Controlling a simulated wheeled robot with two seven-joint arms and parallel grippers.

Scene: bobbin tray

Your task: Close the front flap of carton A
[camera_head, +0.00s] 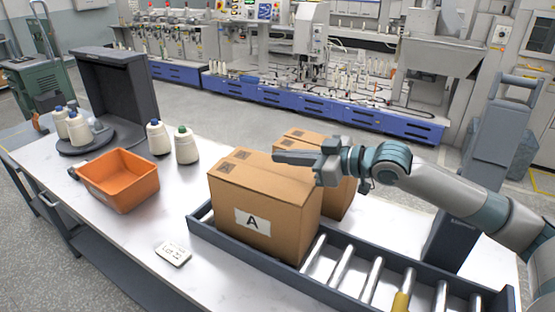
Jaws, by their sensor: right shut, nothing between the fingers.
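Carton A (232,198) is a brown box with a white label marked A on its front face. It stands upright at the left end of the roller tray. Its top looks flat, with dark printed marks near the left end, and no flap stands up from it. I cannot make out the front flap as a separate panel. My right gripper (277,157) is shut and empty, reaching in from the right over the right rear part of the carton's top. It hides part of that top, and I cannot tell whether it touches. My left gripper is not in view.
A second brown carton (340,197) stands just behind carton A. The roller tray (345,288) has bare rollers to the right.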

